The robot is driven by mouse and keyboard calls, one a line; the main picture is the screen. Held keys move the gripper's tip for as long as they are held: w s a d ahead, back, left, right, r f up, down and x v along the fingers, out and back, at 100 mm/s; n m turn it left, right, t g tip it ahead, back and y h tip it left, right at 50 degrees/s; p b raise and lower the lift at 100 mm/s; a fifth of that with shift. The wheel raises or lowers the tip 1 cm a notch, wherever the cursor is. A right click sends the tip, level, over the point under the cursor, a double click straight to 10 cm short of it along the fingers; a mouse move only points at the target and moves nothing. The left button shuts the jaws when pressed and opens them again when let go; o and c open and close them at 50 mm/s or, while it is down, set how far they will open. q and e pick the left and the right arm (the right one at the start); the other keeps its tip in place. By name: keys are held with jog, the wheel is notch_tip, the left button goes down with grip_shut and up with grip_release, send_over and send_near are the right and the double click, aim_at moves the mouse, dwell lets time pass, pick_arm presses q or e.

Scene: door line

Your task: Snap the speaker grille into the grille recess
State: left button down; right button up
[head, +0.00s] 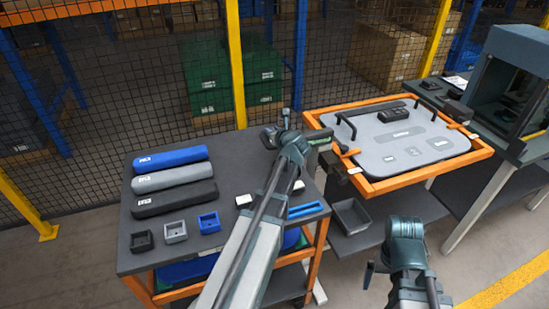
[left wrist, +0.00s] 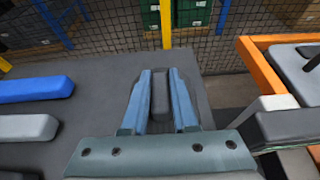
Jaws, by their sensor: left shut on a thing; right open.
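My left gripper (head: 268,137) is over the back right part of the dark cart top. It is shut on a dark grey slab, which I take to be the speaker grille (left wrist: 160,92); it shows upright between the two fingers in the left wrist view. In the head view my arm and its small size blur its outline. The grey door panel (head: 376,142) lies in an orange frame to the right, with several marked areas; I cannot tell which is the grille recess. My right gripper (head: 372,270) is low at front right, open and apart from the panel.
Blue (head: 170,157), grey (head: 172,177) and black (head: 174,199) long pads lie on the cart's left. Black (head: 141,241), grey (head: 175,232) and blue (head: 209,222) small cups stand in front. A grey bin (head: 352,216) sits below the frame (head: 400,182). A mesh fence stands behind.

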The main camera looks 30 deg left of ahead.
pick_arm(q)
jog(key=shift+f+b, duration=2.15)
jog(key=shift+f, duration=0.25)
jog(key=shift+f, duration=0.1)
notch_tip(320, 180, down, 4)
jog(key=b, duration=0.4)
jog(key=shift+f, duration=0.15)
jog(key=shift+f+b, duration=0.1)
jog(key=shift+b, duration=0.2)
jog(key=shift+f, duration=0.15)
jog(key=c, duration=0.7)
grip_release()
